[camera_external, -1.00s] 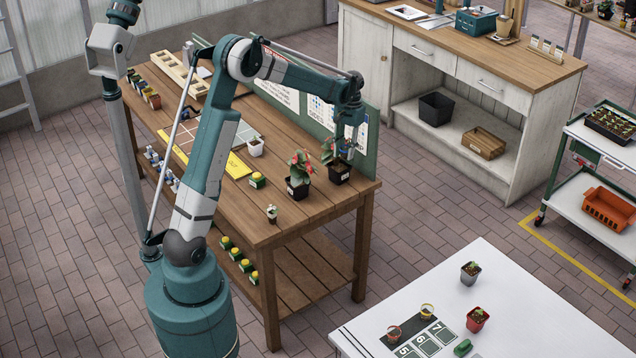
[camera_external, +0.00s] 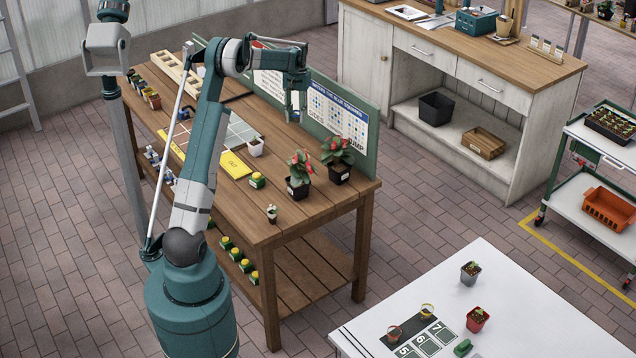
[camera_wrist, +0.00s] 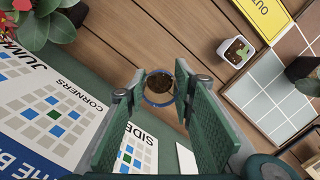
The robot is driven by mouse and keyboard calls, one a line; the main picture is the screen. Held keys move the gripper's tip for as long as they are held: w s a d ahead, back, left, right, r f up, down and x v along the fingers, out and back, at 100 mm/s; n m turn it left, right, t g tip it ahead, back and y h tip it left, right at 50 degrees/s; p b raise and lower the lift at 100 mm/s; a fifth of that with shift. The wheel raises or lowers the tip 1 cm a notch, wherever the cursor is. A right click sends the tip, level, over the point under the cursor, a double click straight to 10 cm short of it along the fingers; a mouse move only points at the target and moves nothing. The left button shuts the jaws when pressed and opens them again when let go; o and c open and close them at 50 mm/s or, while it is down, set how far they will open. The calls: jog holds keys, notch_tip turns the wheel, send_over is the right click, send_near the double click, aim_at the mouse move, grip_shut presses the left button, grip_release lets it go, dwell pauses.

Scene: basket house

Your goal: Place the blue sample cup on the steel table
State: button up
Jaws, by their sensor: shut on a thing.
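The blue-rimmed sample cup, dark inside, shows between the fingers in the wrist view (camera_wrist: 157,104). My gripper (camera_wrist: 159,94) is shut on it. In the external view my gripper (camera_external: 293,113) is above the back part of the wooden bench, in front of the green board; the cup is too small to make out there. A pale-topped table, seemingly the steel table (camera_external: 540,310), stands at the lower right, well away from my gripper. It carries a yellow-rimmed cup (camera_external: 427,310) and a red-rimmed cup (camera_external: 394,333).
Two potted red-flowered plants (camera_external: 298,174) (camera_external: 338,160) stand near the bench's right end. A white pot (camera_external: 255,147) stands beside the grey tile grid. The green board (camera_external: 370,135) rises behind. The pale table also holds a red pot (camera_external: 477,319) and a grey pot (camera_external: 470,272); its right part is clear.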

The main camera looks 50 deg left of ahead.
jog(key=s+a+n, duration=0.2)
jog(key=s+a, duration=0.7)
jog(key=a, duration=0.5)
jog(key=s+a+f+n, duration=0.1)
jog(key=s+a+n, duration=0.1)
jog(key=s+a, duration=0.95)
jog(key=s+a+n, duration=0.2)
jog(key=s+a, duration=0.4)
jog(key=a, duration=1.1)
jog(key=shift+t, duration=0.3)
jog(key=shift+f, duration=2.7)
jog(key=shift+f, duration=3.1)
jog(key=shift+f, duration=0.15)
jog(key=shift+f, duration=1.75)
